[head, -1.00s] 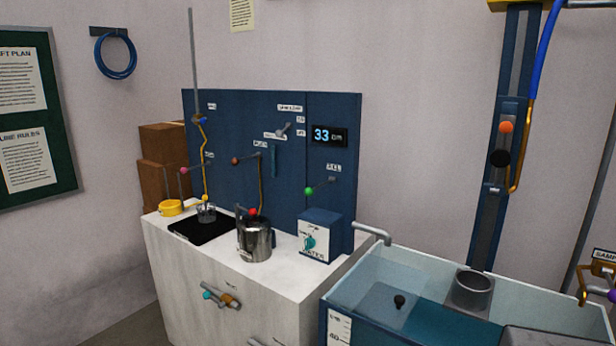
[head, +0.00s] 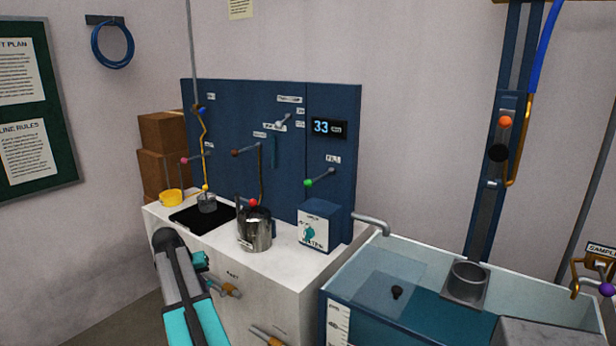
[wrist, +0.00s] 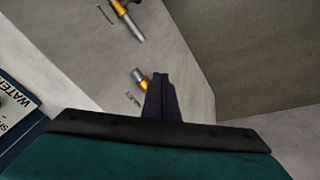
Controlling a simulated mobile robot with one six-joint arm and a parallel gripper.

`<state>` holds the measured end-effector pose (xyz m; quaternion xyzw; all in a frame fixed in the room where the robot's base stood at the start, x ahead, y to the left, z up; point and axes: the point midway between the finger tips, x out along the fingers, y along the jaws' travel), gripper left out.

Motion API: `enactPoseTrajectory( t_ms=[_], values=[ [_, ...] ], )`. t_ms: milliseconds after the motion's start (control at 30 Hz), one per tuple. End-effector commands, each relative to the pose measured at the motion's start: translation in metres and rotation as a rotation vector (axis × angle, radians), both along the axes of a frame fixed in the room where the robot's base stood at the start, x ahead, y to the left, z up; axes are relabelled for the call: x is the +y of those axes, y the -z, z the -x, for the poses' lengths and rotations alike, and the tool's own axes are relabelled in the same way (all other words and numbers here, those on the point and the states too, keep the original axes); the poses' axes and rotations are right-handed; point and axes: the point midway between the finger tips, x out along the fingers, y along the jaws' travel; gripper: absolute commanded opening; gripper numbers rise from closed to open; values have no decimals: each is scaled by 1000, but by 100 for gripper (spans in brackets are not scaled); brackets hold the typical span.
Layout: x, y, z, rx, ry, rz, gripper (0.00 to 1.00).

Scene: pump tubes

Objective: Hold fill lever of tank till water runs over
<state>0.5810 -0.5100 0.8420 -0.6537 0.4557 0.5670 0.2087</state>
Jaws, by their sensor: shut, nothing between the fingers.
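The fill lever (head: 322,178), with a green knob, sticks out from the blue panel under a FILL label. The glass-walled tank (head: 338,318) stands at the lower right with dark teal water below its rim. A spout (head: 372,222) reaches over its left edge. The display (head: 329,129) reads 33 cm. My gripper's dark fingers (wrist: 160,78) are shut and empty in the wrist view, above the floor and near the cabinet front. My arm rises at the lower left of the head view, well left of and below the lever; the fingertips are not clear there.
A steel jug (head: 254,232) and a blue water box (head: 322,228) stand on the white cabinet (head: 275,265). Brass valves (head: 226,288) project from its front. Other knobbed levers (head: 246,150) stick out of the panel.

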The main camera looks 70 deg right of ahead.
Motion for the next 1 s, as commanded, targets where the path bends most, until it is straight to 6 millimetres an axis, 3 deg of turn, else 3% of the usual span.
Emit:
enactPoseTrajectory(
  t_ms=[33, 100, 267, 500, 800, 1000],
  values=[
    [-20, -24, 4, -15, 32, 21, 0],
    [-42, -52, 13, -31, 72, 48, 0],
    [-88, -117, 37, -68, 167, 108, 0],
    [-148, -218, 86, -121, 311, 201, 0],
    [-204, -349, 167, -183, 495, 323, 0],
    [-223, -420, 217, -216, 595, 390, 0]
  ],
)
